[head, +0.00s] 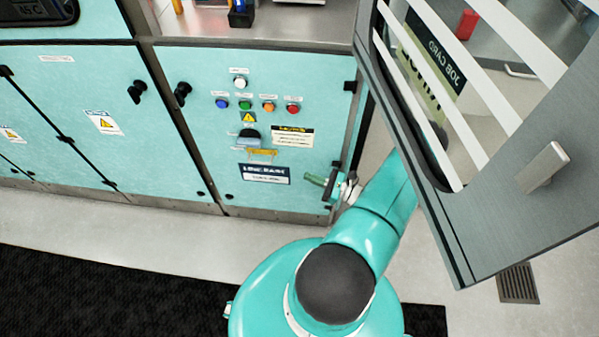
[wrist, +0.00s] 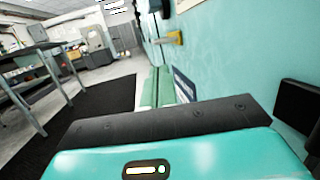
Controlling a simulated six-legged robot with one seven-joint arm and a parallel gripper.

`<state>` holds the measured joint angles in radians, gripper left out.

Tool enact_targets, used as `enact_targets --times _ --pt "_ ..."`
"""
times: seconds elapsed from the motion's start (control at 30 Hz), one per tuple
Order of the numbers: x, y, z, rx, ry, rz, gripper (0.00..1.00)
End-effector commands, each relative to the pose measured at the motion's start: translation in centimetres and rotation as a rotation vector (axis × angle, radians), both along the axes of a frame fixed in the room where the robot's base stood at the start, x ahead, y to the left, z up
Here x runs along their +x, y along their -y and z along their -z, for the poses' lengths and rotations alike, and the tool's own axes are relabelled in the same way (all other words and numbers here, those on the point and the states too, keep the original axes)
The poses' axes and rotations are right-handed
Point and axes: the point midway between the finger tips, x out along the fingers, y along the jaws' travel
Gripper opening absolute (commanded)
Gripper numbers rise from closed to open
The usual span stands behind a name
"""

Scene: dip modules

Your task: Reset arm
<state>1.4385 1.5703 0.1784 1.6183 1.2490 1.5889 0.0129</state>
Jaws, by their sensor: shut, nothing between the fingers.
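My arm reaches from the bottom centre of the head view up toward the right side of the teal cabinet (head: 220,125). My gripper (head: 318,180) is beside the lower right part of the cabinet's front, right of the dark label (head: 265,174). It is shut and empty. In the wrist view its pale green fingers (wrist: 165,88) show past my dark wrist edge, with the cabinet face (wrist: 235,60) close on the right. Whether the gripper touches the cabinet cannot be told.
The panel carries coloured buttons (head: 268,106) and a dark handle above a yellow bracket (head: 262,152). A grey-framed, striped glass door (head: 500,215) stands at right, close to my arm. A black mat (head: 80,285) lies at lower left. A table (wrist: 40,65) stands farther away.

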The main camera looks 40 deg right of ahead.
Motion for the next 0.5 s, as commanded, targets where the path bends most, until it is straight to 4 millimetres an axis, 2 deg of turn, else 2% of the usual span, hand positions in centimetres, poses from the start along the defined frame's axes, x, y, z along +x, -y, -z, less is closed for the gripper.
enact_targets --times 0.2,0.5 --pt "-1.9 1.0 0.4 -0.001 0.0 0.0 0.0" --pt "-2.2 1.1 0.5 -0.001 0.0 0.001 0.0"
